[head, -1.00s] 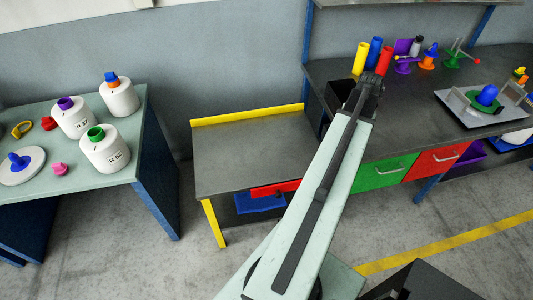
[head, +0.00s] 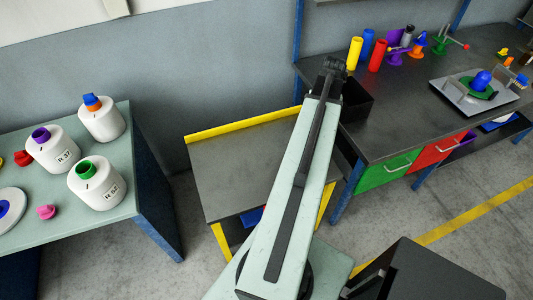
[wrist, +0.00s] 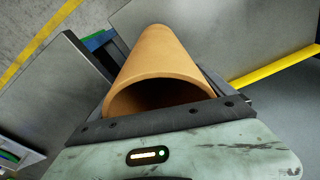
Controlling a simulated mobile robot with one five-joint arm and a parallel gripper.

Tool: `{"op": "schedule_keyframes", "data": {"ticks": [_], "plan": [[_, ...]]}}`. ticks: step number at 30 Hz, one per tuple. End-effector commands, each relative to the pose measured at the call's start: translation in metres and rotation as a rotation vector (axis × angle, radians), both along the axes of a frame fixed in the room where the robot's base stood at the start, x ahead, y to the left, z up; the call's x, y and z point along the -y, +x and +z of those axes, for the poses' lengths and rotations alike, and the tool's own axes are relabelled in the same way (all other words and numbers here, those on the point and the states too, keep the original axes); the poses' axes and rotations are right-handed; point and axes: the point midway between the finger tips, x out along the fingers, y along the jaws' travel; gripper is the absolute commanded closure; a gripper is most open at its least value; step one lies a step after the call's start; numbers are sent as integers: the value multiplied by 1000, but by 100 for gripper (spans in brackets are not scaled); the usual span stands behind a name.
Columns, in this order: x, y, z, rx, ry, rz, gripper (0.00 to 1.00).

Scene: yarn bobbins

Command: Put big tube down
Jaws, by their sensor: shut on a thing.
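A large orange-brown hollow tube (wrist: 158,60) fills the middle of the wrist view, its open end towards the camera. My gripper (wrist: 160,112) is shut on it. Its fingers are mostly hidden behind the tube and the dark mount. The tube is hidden there behind my arm. In the wrist view the low table (wrist: 225,35) lies behind the tube; I see no clear contact between them.
The low table has a yellow back edge (head: 240,124) and a bare top.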

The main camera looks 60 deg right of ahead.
Motion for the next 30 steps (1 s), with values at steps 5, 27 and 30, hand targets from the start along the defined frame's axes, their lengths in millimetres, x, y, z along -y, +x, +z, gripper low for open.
{"op": "schedule_keyframes", "data": {"ticks": [5,27,30], "plan": [[2,-8,-1,0,0,-7,78],[-42,57,-23,-1,-1,292,78],[-53,81,-25,-1,-1,290,78]]}}
